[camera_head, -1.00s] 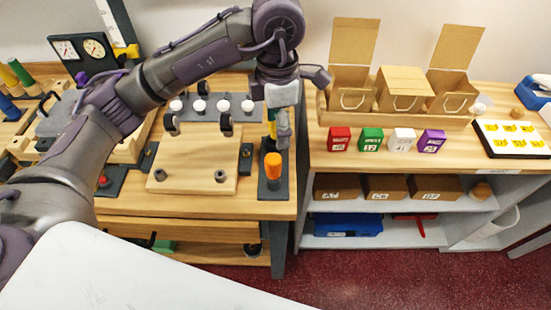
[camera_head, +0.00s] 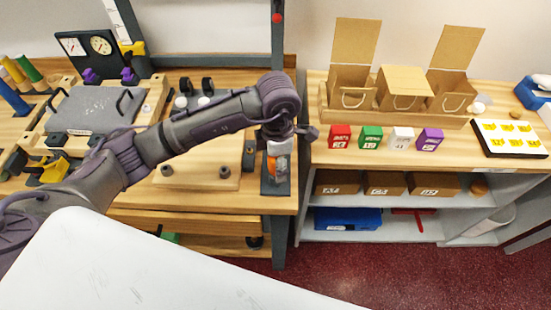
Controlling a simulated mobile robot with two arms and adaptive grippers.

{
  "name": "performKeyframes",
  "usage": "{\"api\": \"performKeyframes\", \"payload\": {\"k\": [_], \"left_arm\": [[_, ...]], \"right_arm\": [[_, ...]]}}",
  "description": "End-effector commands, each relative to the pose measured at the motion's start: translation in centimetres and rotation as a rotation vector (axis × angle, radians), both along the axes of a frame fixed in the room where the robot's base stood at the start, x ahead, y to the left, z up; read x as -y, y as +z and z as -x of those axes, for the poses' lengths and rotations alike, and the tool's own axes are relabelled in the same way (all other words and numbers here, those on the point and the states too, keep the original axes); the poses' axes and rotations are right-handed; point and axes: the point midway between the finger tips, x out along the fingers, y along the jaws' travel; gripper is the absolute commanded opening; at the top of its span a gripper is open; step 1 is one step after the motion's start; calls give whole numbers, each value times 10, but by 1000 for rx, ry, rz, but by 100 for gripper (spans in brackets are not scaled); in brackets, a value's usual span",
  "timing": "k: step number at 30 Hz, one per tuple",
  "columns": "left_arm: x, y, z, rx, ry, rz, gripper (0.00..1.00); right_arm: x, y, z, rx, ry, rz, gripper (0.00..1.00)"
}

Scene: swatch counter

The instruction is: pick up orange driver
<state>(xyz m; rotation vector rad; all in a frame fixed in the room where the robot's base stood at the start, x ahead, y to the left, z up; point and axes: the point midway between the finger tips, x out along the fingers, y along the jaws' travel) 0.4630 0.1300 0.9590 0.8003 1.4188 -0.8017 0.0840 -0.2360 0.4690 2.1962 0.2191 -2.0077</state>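The orange driver (camera_head: 280,168) stands upright at the right end of the wooden workbench, on a dark holder strip (camera_head: 275,188). Only part of its orange handle shows. My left gripper (camera_head: 279,158) points down over it from above, with its pale fingers at the handle and overlapping it in the picture. I cannot tell whether the fingers are closed on it or only around it. My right gripper is not in view.
A wooden board (camera_head: 200,175) with black knobs lies left of the driver, partly under my arm. A shelf unit (camera_head: 390,155) to the right holds cardboard boxes and red, green, white and purple blocks. A grey plate (camera_head: 90,110) with handles lies at left.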

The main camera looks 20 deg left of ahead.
Motion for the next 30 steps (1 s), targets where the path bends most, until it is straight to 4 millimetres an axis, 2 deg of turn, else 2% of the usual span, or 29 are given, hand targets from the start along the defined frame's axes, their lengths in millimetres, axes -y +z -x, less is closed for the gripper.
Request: {"api": "performKeyframes", "payload": {"k": [8,19,30], "left_arm": [[0,-4,0,1,-1,0,67],[0,-4,0,1,-1,0,6],[0,2,-1,3,-1,2,6]], "right_arm": [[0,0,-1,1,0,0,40],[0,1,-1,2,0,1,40],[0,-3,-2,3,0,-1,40]]}}
